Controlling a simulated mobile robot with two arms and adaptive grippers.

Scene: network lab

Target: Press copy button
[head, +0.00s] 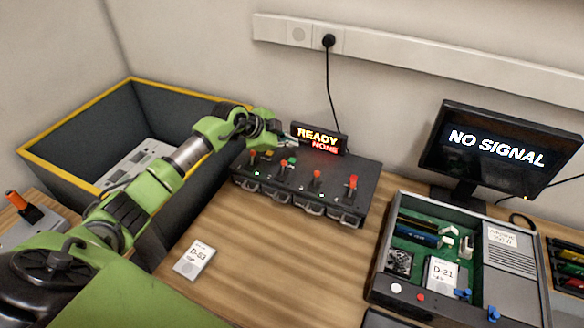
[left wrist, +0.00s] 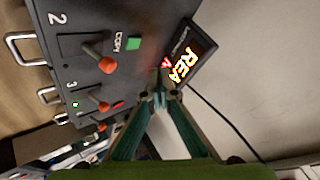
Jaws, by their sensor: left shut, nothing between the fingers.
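The copy button is a green square beside the word COPY on the dark copier box. It shows in the left wrist view (left wrist: 134,43) and, small, in the head view (head: 292,161). The copier box (head: 338,197) stands on the wooden table against the back wall. My left gripper (head: 290,141) is shut and empty, over the back of the box near the display. In the left wrist view its fingertips (left wrist: 160,98) meet, apart from the green button in the picture. I cannot tell their height above the box. My right gripper is not in view.
The lit display (head: 319,139) reads READY and NONE. Red-tipped levers (head: 317,174) stand up from the box, with handles along its front. A D-53 drive (head: 195,260) lies on the table. An open computer case (head: 376,290) and a NO SIGNAL monitor (head: 497,148) are at right.

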